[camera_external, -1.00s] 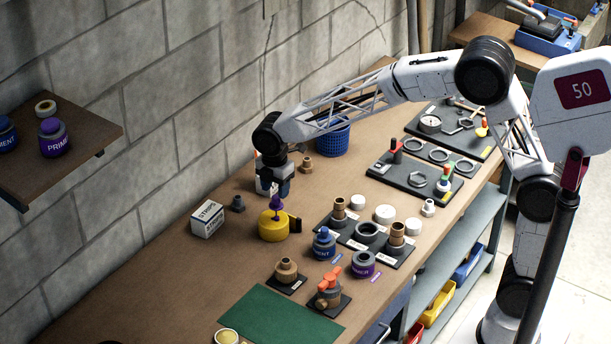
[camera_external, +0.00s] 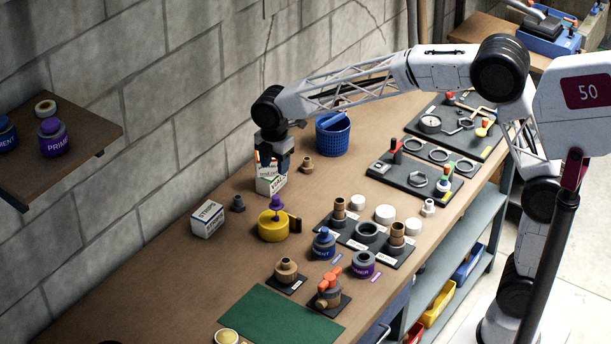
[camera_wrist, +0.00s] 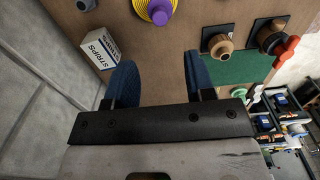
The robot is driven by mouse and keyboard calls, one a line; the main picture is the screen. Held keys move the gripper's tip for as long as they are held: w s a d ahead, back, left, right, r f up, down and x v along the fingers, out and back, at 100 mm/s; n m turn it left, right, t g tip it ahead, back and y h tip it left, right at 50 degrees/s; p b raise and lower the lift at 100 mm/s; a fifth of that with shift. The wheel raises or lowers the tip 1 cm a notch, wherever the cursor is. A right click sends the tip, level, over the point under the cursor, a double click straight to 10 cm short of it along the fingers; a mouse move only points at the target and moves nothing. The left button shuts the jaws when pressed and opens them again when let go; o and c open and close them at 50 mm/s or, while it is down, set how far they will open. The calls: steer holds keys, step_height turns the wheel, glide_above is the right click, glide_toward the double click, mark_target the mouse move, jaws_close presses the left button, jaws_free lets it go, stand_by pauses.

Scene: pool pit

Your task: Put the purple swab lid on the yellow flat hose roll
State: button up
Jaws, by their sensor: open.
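The purple swab lid (camera_external: 277,203) sits on top of the yellow flat hose roll (camera_external: 272,230), which lies flat on the bench. In the wrist view the purple lid (camera_wrist: 160,12) shows over the yellow roll (camera_wrist: 141,9) at the top edge, cut off by the frame. My gripper (camera_external: 272,168) is above the bench, behind the roll and higher than it, clear of the lid. Its two blue fingers are spread in the wrist view (camera_wrist: 160,66), with nothing between them.
A STRIPS box (camera_external: 207,219) and a grey fitting (camera_external: 238,203) stand left of the roll. A dark brush end (camera_external: 294,224) is at its right. Blue and purple-labelled jars stand in front; the green mat (camera_external: 272,315) looks mostly clear.

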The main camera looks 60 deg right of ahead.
stand_by(0.5)
steer(key=s+d+r+m, duration=0.2)
steer(key=s+d+m, duration=0.15)
steer(key=s, duration=0.35)
steer(key=s+d+r+m+t, duration=0.1)
steer(key=s+d+r+m, duration=0.2)
steer(key=s, duration=0.5)
steer(key=s+d+r+m, duration=0.2)
steer(key=s+d+m, duration=0.15)
steer(key=s, duration=0.35)
steer(key=s+d+f+m, duration=0.1)
steer(key=s+d+m, duration=0.1)
steer(key=s, duration=0.5)
steer(key=s+d+f+m+t, duration=0.1)
steer(key=s+d+f+m, duration=0.1)
steer(key=s, duration=0.5)
steer(key=s+d+f+m, duration=0.2)
steer(key=s+m, duration=0.2)
steer(key=s, duration=0.3)
steer(key=shift+s+d+t, duration=0.2)
steer(key=shift+s+t, duration=0.1)
steer(key=shift+s, duration=0.1)
